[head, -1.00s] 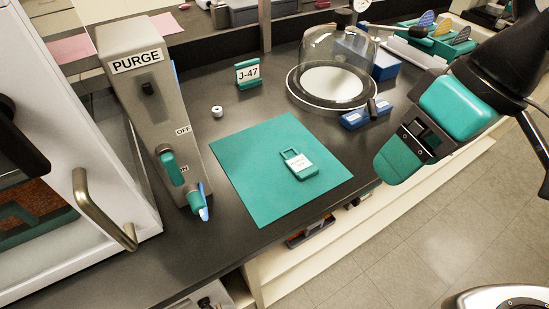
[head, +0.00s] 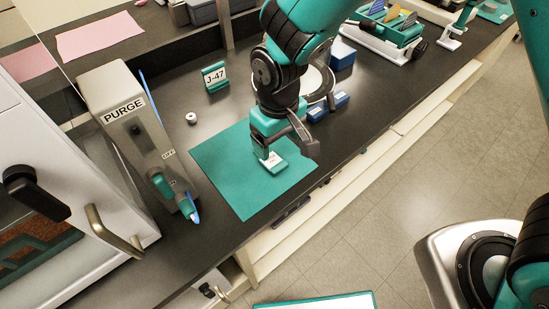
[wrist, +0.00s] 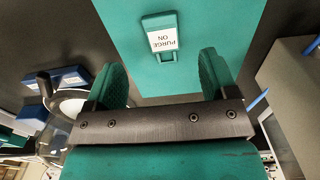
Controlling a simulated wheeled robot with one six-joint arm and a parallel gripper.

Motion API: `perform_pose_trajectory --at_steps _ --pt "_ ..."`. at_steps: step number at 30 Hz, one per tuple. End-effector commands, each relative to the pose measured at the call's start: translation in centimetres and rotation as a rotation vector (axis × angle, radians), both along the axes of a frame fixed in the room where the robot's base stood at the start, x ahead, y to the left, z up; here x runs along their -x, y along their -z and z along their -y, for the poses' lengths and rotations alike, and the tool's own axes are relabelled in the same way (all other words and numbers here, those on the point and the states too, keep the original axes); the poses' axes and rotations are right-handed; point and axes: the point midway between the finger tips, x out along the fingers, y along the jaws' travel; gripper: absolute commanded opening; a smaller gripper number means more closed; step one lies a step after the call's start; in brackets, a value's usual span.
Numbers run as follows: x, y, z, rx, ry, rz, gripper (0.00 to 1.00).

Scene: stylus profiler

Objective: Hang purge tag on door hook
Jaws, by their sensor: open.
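The purge tag (head: 279,166) is a teal padlock-shaped tag with a white label, lying flat on the teal mat. In the wrist view the tag (wrist: 161,36) reads "PURGE ON" upside down, its loop toward my gripper. My gripper (head: 266,148) is over the mat and hides part of the tag in the head view. In the wrist view my gripper (wrist: 162,76) has its two teal fingers wide apart, with nothing between them; the tag shows beyond the fingertips. A black protruding part (head: 35,192) is on the white cabinet at left; I cannot tell whether it is the door hook.
The teal mat (head: 225,180) lies on a dark bench. The grey PURGE box (head: 128,120) stands left of it, and a metal handle (head: 113,232) sticks out from the cabinet. A J-47 sign (head: 214,76), a small white roll (head: 191,118) and a blue box (head: 328,107) stand around the mat.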

Motion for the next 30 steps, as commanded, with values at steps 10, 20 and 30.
perform_pose_trajectory --at_steps 10,20,30 --pt "0.1 3.3 0.0 0.0 0.0 -0.002 0.79" --pt "0.3 7.4 0.1 0.0 0.0 -0.002 0.79" --pt "0.2 8.0 0.1 -0.001 0.0 0.0 0.7"
